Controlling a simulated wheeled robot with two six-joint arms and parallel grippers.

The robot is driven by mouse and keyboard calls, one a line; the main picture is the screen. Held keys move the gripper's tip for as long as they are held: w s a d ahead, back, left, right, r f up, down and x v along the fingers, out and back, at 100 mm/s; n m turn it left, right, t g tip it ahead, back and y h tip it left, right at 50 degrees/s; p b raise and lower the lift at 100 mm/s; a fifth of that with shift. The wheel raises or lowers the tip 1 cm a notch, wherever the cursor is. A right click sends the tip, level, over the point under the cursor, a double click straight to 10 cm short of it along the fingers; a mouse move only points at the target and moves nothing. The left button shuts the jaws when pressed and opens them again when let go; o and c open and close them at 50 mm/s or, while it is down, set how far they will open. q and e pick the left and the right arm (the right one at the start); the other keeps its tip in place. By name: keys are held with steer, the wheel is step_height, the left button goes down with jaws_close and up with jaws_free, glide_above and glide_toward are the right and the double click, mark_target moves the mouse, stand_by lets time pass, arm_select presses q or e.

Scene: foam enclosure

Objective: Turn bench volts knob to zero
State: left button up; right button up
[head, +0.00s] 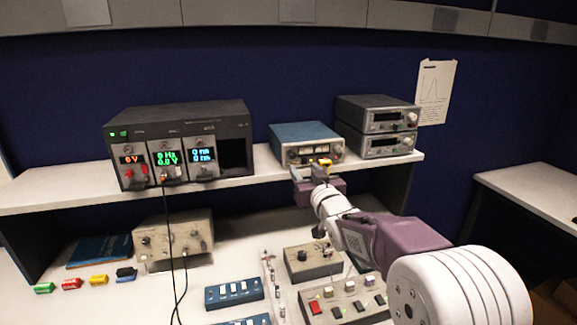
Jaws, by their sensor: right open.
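My right gripper (311,169) is open in front of the lower face of a blue-topped instrument (305,133) on the shelf. Its fingers cover part of that instrument's front, and I cannot tell whether they touch a knob. A black rack unit (180,116) to the left on the shelf has three lit modules. Its left module (132,160) reads what looks like 0 V in red. Small knobs sit on the module fronts, but their labels are too small to read, so I cannot tell which one is the bench volts knob. My left gripper is out of view.
Two stacked grey instruments (378,128) stand at the shelf's right. Below on the bench are a beige box with knobs (174,240), a box with one knob (312,262), a button box (345,302) and blue switch boxes (234,292). Black cables hang from the rack.

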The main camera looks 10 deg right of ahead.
mark_target(293, 155)
steer(key=w+p, duration=0.1)
steer(key=w, duration=0.1)
steer(key=w+p, duration=0.1)
steer(key=w, duration=0.2)
steer(key=w+p, duration=0.1)
steer(key=w, duration=0.2)
steer(key=shift+w+a+r, duration=0.15)
steer(key=shift+a+r, duration=0.05)
steer(key=shift+a, duration=0.15)
steer(key=shift+a+r, duration=0.1)
steer(key=shift+r, duration=0.05)
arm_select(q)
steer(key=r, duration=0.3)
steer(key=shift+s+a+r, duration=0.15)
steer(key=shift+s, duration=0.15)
arm_select(e)
jaws_close()
